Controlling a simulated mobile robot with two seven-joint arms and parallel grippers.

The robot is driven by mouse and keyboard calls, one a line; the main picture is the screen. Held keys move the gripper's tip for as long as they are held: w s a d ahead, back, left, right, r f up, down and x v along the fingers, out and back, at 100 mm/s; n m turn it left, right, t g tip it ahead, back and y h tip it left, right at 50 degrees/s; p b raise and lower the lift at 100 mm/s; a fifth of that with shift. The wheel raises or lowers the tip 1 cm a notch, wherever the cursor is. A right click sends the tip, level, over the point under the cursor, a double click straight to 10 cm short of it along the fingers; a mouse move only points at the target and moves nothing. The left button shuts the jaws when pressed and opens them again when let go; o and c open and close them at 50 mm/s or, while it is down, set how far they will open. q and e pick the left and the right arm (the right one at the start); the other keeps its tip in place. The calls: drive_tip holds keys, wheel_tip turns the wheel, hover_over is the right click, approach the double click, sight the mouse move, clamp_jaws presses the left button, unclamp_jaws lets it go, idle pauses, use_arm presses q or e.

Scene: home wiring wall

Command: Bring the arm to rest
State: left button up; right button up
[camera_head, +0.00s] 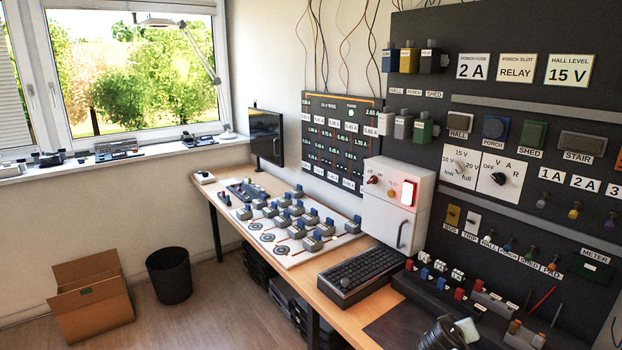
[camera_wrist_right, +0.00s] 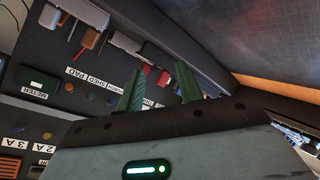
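My right gripper (camera_wrist_right: 160,84) shows in the right wrist view with its two green fingers apart. I see nothing held between them; the dark panel and its small parts lie beyond the fingertips. In the head view a dark rounded part with a pale piece shows at the bottom edge, probably of my right arm; the fingers cannot be made out there. My left gripper is not in view.
The dark wiring wall (camera_head: 470,80) carries labelled switches and knobs. A white box (camera_head: 392,210) with a red lit switch, a keyboard (camera_head: 360,276) and a white board (camera_head: 290,252) of blue-topped parts stand along the bench. Open floor lies left, around a bin (camera_head: 170,275) and carton (camera_head: 90,300).

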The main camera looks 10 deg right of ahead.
drive_tip(key=w+a+r+n+t+y, duration=0.5)
drive_tip(key=w+a+t+y, duration=0.45)
drive_tip(key=a, duration=0.25)
drive_tip(key=s+a+f+g+y, duration=0.1)
drive_tip(key=s+a+f, duration=0.3)
drive_tip(key=s+f, duration=0.25)
drive_tip(key=s+a+f+g, duration=0.2)
drive_tip(key=s+a+f, duration=0.25)
drive_tip(key=s, duration=0.35)
drive_tip(key=s+a+f+g+y, duration=0.1)
drive_tip(key=s+a+f, duration=0.2)
drive_tip(key=s+f, duration=0.45)
drive_tip(key=s+a+f+g, duration=0.1)
drive_tip(key=s+a, duration=0.2)
drive_tip(key=s, duration=0.8)
drive_tip(key=s+a+f+g, duration=0.1)
drive_tip(key=s+a, duration=0.3)
drive_tip(key=s, duration=0.8)
drive_tip(key=shift+s+m+g+y, duration=0.3)
drive_tip(key=shift+g+y, duration=0.15)
drive_tip(key=shift+g, duration=0.1)
drive_tip(key=shift+s+f, duration=0.1)
